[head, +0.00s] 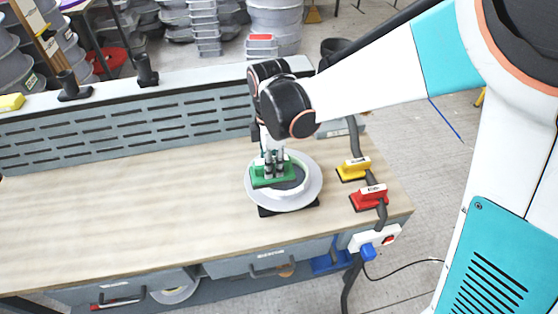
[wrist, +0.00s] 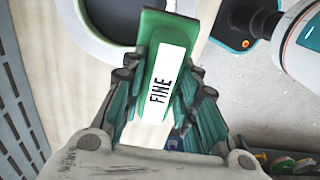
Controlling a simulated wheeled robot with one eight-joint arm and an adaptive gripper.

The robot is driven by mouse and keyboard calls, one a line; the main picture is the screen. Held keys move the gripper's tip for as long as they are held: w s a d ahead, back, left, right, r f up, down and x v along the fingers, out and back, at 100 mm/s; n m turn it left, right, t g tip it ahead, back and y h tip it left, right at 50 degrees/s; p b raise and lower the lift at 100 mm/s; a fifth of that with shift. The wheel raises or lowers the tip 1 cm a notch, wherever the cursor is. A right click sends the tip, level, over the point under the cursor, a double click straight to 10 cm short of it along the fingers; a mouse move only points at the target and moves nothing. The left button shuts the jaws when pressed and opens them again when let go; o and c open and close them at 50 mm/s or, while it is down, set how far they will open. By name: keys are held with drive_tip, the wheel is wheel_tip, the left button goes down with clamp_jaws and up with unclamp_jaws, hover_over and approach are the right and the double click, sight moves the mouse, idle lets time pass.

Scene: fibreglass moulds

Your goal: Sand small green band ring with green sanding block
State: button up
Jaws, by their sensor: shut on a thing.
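My gripper (head: 274,168) is shut on the green sanding block (head: 268,181), which is marked FINE on its white label in the wrist view (wrist: 160,80). A round, pale grey ring mould (head: 312,190) with a dark centre lies near the right end of the bench. The block is over the ring's left and middle part in the head view. In the wrist view the block's far end overlaps the rim of the ring (wrist: 72,22). I cannot tell whether block and ring touch.
A dark support (head: 290,210) shows under the ring. A yellow block (head: 353,168) and a red block (head: 369,197) sit at the bench's right edge, by a power strip (head: 374,238). A slotted back panel (head: 120,130) runs behind. The bench top (head: 120,215) is clear to the left.

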drive_tip(key=shift+a+f+b, duration=0.1)
drive_tip(key=shift+f+b, duration=0.15)
drive_tip(key=shift+b, duration=0.45)
